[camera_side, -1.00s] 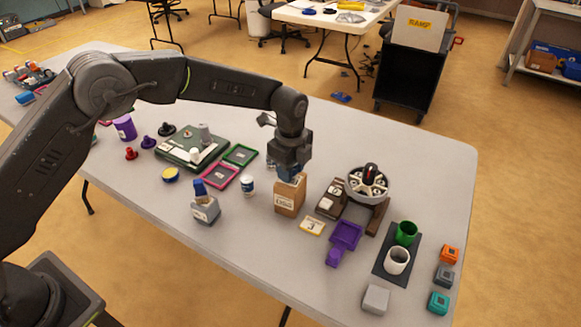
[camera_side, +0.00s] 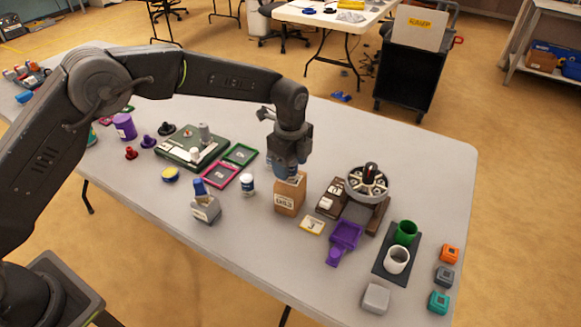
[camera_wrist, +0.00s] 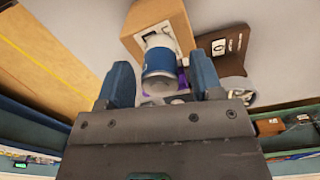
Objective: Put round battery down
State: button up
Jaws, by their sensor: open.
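A round blue and white cylinder, which looks like the round battery (camera_wrist: 160,65), shows between my fingers in the wrist view. Its silvery end faces the camera and its far end overlaps the cardboard box (camera_wrist: 165,18). My gripper (camera_side: 287,172) points down, right above this labelled box (camera_side: 289,200) in the side view. In the wrist view my gripper (camera_wrist: 162,85) has its two blue fingers apart, one on each side of the battery, so it is open. The battery is mostly hidden by my fingers in the side view. I cannot tell whether it touches the box.
A similar white and blue cylinder (camera_side: 247,185) stands left of the box. A small grey block with a blue top (camera_side: 206,211), a purple tray (camera_side: 347,234) and a brown holder (camera_side: 332,199) are nearby. The table between them has narrow gaps.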

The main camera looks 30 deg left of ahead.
notch_tip(320, 180, up, 10)
jog(key=shift+r, duration=0.1)
jog(key=s+a+r+n+t, duration=0.3)
jog(key=s+a+r+n, duration=0.65)
jog(key=s+r, duration=0.35)
jog(key=s+a+f+n+t, duration=0.1)
jog(key=s+a+f+n, duration=0.1)
jog(key=s+n, duration=0.3)
jog(key=s+a+f+n+t, duration=0.1)
jog(key=s+a+n, duration=0.3)
jog(key=s, duration=1)
jog(key=shift+a+f+n+t, duration=0.35)
jog(key=shift+f+n, duration=0.2)
jog(key=shift+n, duration=0.1)
